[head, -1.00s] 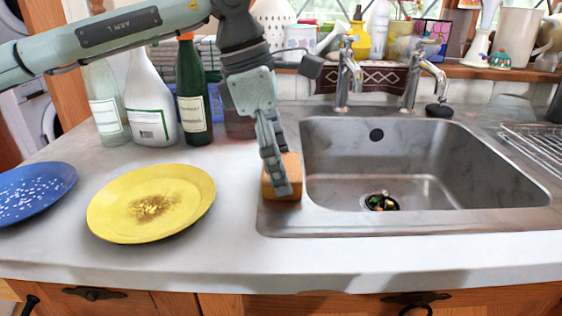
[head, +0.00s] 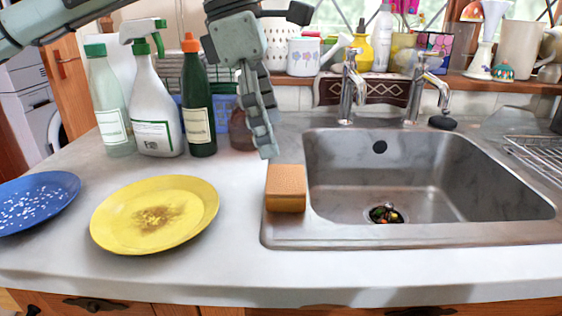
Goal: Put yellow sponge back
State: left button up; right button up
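The yellow-orange sponge (head: 286,187) rests upright like a small block on the left rim of the metal sink (head: 285,233), beside the basin. My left gripper (head: 268,152) hangs above and slightly left of the sponge, fingers pointing down and clear of it. Its fingers are seen nearly edge-on and overlap, so their gap is not visible. Nothing shows held in it. My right gripper is not in view.
A yellow plate (head: 156,214) with brown residue and a blue plate (head: 38,200) with white bits lie on the left counter. Several bottles, including a dark green one (head: 197,112), stand behind. Two taps (head: 349,88) rise behind the sink. Counter between yellow plate and sponge is clear.

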pick_arm(q)
jog(key=shift+v, duration=2.25)
